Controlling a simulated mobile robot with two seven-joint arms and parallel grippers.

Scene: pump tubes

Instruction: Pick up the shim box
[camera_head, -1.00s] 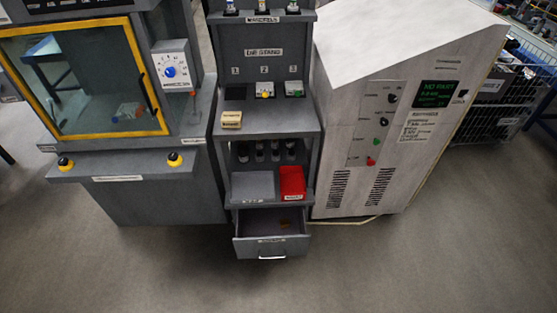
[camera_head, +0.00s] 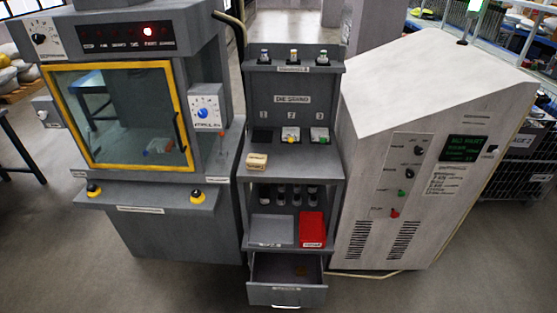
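A small beige box (camera_head: 257,161) with dark writing sits at the left of the upper shelf of the grey die stand (camera_head: 293,118). It is the likeliest shim box, but its writing is too small to read. A red bin (camera_head: 311,228) stands on the lower shelf at the right. Below it an open drawer (camera_head: 287,294) holds a small brownish thing (camera_head: 301,270) that I cannot make out. Neither of my grippers is in view.
A grey press cabinet with a yellow-framed window (camera_head: 120,117) stands at the left. A large pale machine (camera_head: 430,150) stands at the right. The open drawer juts forward from the stand. The floor in front is clear at both sides.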

